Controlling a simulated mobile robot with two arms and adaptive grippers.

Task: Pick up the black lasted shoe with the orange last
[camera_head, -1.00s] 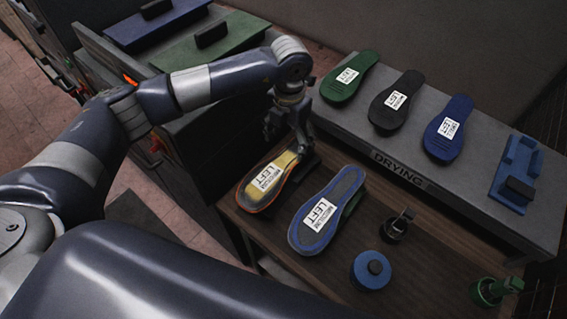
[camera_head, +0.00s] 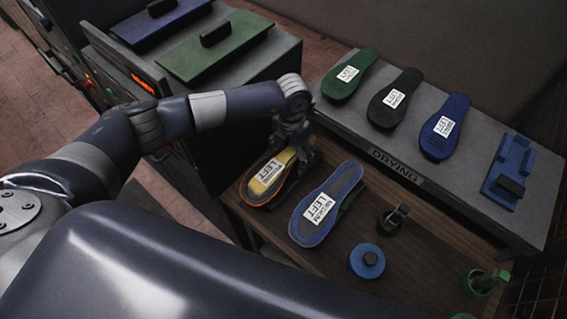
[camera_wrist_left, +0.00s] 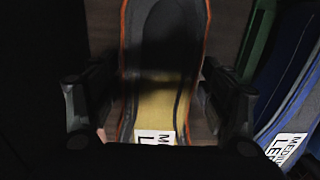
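The shoe with an orange edge (camera_head: 246,196) lies at the left of the wooden table, with a yellow sole face and a white label reading LEFT. It also shows in the left wrist view (camera_wrist_left: 165,100), running up the middle, its far part dark in shadow. My left gripper (camera_head: 298,158) is low at the shoe's upper end. In the left wrist view my left gripper (camera_wrist_left: 160,115) is open, one finger on each side of the shoe. A gap shows at the left finger; contact at the right finger is unclear. My right gripper is not in view.
A blue-edged shoe (camera_head: 325,203) lies close on the right, also in the left wrist view (camera_wrist_left: 290,110). The DRYING shelf (camera_head: 450,187) behind holds green, black and blue soles.

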